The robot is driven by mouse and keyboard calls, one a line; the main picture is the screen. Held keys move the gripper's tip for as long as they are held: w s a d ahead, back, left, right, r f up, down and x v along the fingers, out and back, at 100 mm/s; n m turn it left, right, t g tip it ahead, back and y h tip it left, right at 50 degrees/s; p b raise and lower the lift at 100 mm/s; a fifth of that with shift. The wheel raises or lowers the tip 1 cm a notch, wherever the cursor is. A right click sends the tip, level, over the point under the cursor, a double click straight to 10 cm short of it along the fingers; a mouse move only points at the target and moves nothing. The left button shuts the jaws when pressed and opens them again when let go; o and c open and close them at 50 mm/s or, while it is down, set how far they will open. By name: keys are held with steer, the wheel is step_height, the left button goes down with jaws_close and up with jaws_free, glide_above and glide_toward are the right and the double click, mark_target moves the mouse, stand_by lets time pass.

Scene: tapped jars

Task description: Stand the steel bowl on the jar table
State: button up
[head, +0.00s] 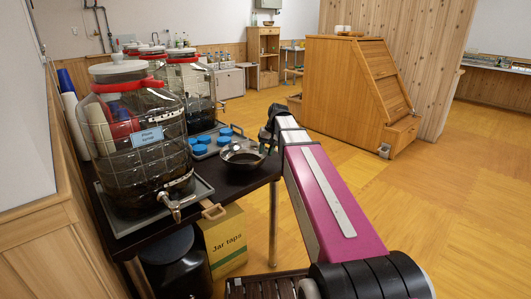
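The steel bowl (242,154) shows at the right end of the dark jar table (238,183), upright or nearly so. I cannot tell whether its base touches the tabletop or hangs just above it. My gripper (266,139) is at the far end of my magenta arm, right beside the bowl's right rim. The fingers are small, dark and partly hidden by the wrist, so I cannot tell whether they grip the rim.
A large plum syrup jar (135,140) with a tap stands on a grey tray at the table's near left. More jars (188,90) stand behind. Blue lids (199,150) lie beyond the bowl. A Jar taps box (224,240) is below. Open floor lies right.

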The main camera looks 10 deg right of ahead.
steer(key=v, duration=0.7)
stand_by(1.5)
steer(key=shift+r, duration=0.1)
steer(key=v, duration=1)
steer(key=shift+d+r, duration=0.15)
steer(key=shift+r, duration=0.2)
